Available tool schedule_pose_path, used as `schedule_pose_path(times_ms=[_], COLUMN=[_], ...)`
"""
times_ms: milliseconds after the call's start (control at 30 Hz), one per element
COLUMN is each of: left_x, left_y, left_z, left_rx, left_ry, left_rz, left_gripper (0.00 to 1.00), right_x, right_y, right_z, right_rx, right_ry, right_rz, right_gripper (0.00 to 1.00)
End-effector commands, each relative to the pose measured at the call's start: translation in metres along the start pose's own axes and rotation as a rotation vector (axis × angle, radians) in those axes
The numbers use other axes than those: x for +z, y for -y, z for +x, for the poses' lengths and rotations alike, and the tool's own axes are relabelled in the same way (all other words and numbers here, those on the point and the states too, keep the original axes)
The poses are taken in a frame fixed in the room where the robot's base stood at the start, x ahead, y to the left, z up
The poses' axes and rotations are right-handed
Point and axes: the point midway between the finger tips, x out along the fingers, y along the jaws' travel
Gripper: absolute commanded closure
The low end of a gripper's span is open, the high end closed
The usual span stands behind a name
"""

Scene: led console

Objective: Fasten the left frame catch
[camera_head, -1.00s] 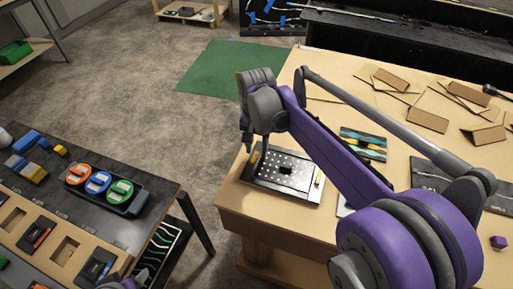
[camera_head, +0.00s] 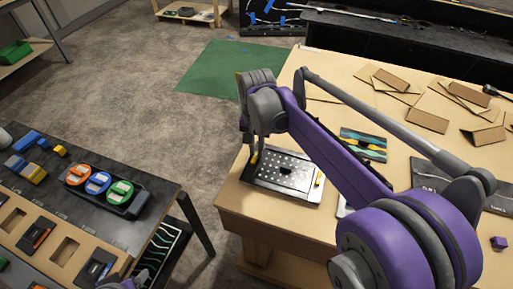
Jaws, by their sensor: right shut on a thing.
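The frame is a dark panel with a pale perforated plate (camera_head: 290,168) near the left corner of the wooden table. A small yellow catch (camera_head: 254,158) is at its left edge, and another yellow catch (camera_head: 319,179) is at its right edge. My right gripper (camera_head: 254,152) reaches down over the left edge and is shut on the left catch. The fingers partly hide that catch, so I cannot tell its exact angle. My left gripper is not clearly in view; only a bit of purple and grey shows at the bottom edge.
Cardboard pieces (camera_head: 427,121) and a teal-patterned board (camera_head: 364,146) lie on the wooden table (camera_head: 232,197). A dark bench at left holds a tray (camera_head: 133,208) with orange, blue and green round parts. Open floor lies between the tables.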

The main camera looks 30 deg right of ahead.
Motion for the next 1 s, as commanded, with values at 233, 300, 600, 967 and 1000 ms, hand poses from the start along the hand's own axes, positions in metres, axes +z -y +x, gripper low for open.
schedule_pose_path(times_ms=[233, 300, 600, 967, 1000], left_x=[0.0005, 0.0006, 0.0015, 0.0022, 0.0022], left_y=[0.0, 0.0, 0.0, 0.0, 0.0], left_z=[0.0004, 0.0006, 0.0014, 0.002, 0.0021], left_rx=[0.0, 0.0, 0.0, 0.0, 0.0], left_ry=[0.0, 0.001, 0.001, 0.002, 0.002], left_rz=[0.0, 0.0, 0.0, 0.0, 0.0], left_gripper=[0.23, 0.23, 0.23, 0.23, 0.23], right_x=[0.0, 0.0, 0.0005, 0.0015, 0.0016], right_y=[0.0007, 0.001, 0.0024, 0.0038, 0.004], right_z=[0.0, 0.0, 0.0, 0.0, 0.0], right_rx=[0.0, 0.0, 0.0, 0.0, 0.0], right_ry=[0.0, 0.0, 0.0, 0.0, 0.0], right_rz=[-0.113, -0.165, -0.442, -0.784, -0.822], right_gripper=[1.0, 1.0, 1.0, 1.0, 1.0])
